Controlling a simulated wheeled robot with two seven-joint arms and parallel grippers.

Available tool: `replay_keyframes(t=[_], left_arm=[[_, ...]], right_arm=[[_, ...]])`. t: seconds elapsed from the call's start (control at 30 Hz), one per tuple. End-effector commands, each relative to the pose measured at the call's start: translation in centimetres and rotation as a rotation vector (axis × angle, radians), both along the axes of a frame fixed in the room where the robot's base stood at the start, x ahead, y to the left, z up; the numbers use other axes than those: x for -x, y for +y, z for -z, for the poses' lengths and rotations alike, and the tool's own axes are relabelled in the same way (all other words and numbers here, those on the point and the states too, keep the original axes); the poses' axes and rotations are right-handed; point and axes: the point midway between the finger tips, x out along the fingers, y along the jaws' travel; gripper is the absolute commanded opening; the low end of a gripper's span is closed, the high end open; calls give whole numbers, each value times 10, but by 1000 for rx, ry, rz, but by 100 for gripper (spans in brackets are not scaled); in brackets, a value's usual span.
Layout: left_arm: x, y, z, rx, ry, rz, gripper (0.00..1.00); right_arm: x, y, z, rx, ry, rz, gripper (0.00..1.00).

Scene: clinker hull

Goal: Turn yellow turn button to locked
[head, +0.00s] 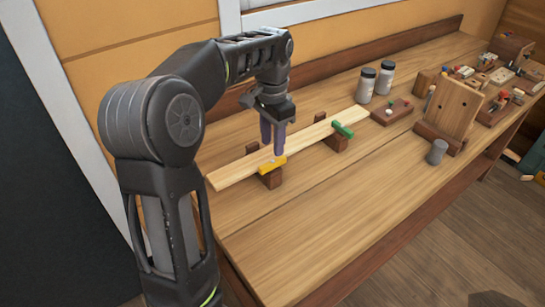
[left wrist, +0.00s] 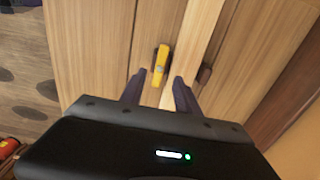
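The yellow turn button (head: 271,165) sits on a brown block at the front edge of a pale strip of wood (head: 232,176), near its left end. It points roughly along the strip. My left gripper (head: 272,149) points down just above the yellow button. In the left wrist view the yellow button (left wrist: 160,66) shows between the two spread fingertips of the gripper (left wrist: 160,76), with gaps at both sides. I cannot tell whether the fingertips reach down to its height. My right gripper is not in view.
Two dark-capped jars (head: 367,85) and a small brown board with pegs (head: 392,112) stand beyond the strip. An upright wooden board (head: 452,108) and a grey cylinder (head: 437,151) are farther right. The bench front (head: 310,205) is clear.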

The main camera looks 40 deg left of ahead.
Motion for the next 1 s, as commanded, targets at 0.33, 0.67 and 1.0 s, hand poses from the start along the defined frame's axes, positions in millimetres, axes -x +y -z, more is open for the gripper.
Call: replay_keyframes(t=[0.33,0.67,1.0], left_arm=[[1,0,52,1,3,0,38],[0,0,62,1,0,0,38],[0,0,62,0,0,0,16]], right_arm=[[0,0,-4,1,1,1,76],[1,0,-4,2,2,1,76],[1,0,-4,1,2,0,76]])
